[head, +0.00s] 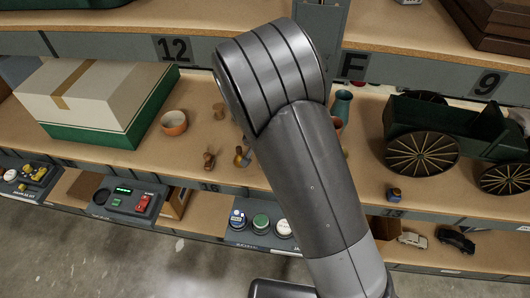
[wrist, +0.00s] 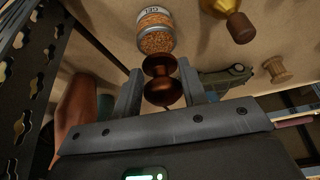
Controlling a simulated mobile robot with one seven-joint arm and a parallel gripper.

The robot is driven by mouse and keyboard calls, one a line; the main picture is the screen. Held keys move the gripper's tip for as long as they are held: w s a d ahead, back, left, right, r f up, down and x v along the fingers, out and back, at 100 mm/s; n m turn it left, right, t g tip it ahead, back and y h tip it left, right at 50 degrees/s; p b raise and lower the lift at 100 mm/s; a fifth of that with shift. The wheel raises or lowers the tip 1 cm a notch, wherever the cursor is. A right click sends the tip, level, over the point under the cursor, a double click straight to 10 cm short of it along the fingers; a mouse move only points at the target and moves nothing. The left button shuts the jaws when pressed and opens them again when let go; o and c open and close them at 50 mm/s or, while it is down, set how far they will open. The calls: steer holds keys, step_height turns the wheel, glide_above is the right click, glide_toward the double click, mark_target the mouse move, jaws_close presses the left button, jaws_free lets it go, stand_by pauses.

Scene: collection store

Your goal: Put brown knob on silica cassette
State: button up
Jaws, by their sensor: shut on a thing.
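In the wrist view my gripper (wrist: 160,84) is shut on the brown knob (wrist: 163,91), a dark, glossy piece with two rounded ends and a narrow waist. The silica cassette (wrist: 156,36), a clear round container of orange beads with a pale label, is just beyond the knob at the top of the wrist view. The knob's far end overlaps the cassette's near edge in the picture; I cannot tell whether they touch. In the head view my arm hides the gripper, the held knob and the cassette.
A bottle with a wooden stopper (wrist: 238,26), a wooden spool (wrist: 277,70) and a grey-green toy (wrist: 225,78) are to the right in the wrist view. In the head view a terracotta bowl (head: 174,123), a large box (head: 95,105) and a green wagon (head: 450,125) occupy the shelf.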

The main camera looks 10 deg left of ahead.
steer(key=shift+f, duration=1.4)
steer(key=o, duration=1.1)
steer(key=shift+f, duration=0.15)
steer(key=v, duration=1.2)
